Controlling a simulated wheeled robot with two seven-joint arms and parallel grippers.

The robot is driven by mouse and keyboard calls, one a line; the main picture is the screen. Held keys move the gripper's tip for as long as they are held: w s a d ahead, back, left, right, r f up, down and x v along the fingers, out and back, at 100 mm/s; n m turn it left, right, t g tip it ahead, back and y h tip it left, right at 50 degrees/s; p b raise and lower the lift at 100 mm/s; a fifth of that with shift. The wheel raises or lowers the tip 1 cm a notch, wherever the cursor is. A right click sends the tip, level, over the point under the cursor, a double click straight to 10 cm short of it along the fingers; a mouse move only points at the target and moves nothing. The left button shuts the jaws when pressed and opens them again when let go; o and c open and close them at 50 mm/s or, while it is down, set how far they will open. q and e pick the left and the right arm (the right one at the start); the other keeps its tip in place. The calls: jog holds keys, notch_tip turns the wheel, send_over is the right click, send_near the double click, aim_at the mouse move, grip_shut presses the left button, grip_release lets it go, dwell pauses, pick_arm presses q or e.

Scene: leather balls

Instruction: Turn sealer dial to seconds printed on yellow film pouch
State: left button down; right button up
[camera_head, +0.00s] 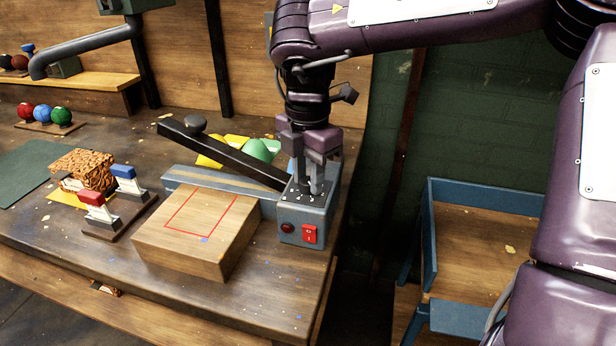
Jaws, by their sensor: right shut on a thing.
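The sealer (312,215) is a blue-grey machine near the bench's right edge, with a red switch and a round dark red button on its front. Its long black arm (225,155) is raised, slanting up to the left to a dark knob. My right gripper (316,186) points down onto the top of the sealer's control box and is shut on what appears to be the dial, which its fingers mostly hide. Yellow film (208,155) lies behind the sealer, partly covered by the black arm, beside a green item. No printed seconds are readable. My left gripper is not in view.
A wooden block (195,232) with a red outline stands before the sealer. Left of it are a stand with red and blue handled pieces (125,180) and a brown patterned block (82,168) on something yellow. Coloured balls (42,113) sit further left. A blue-framed tray (480,235) stands right.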

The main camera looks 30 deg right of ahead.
aim_at(308, 181)
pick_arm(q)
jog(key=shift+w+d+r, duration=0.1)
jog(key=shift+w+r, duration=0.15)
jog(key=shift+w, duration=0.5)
pick_arm(e)
jog(key=shift+w+r+m, duration=0.1)
jog(key=shift+r+m, duration=0.05)
jog(key=shift+m, duration=0.45)
jog(key=o, duration=1)
jog(key=shift+c, duration=0.2)
jog(key=shift+r, duration=0.3)
notch_tip(308, 181, up, 6)
jog(key=shift+r+p, duration=0.25)
jog(key=shift+p, duration=0.9)
jog(key=shift+r, duration=0.3)
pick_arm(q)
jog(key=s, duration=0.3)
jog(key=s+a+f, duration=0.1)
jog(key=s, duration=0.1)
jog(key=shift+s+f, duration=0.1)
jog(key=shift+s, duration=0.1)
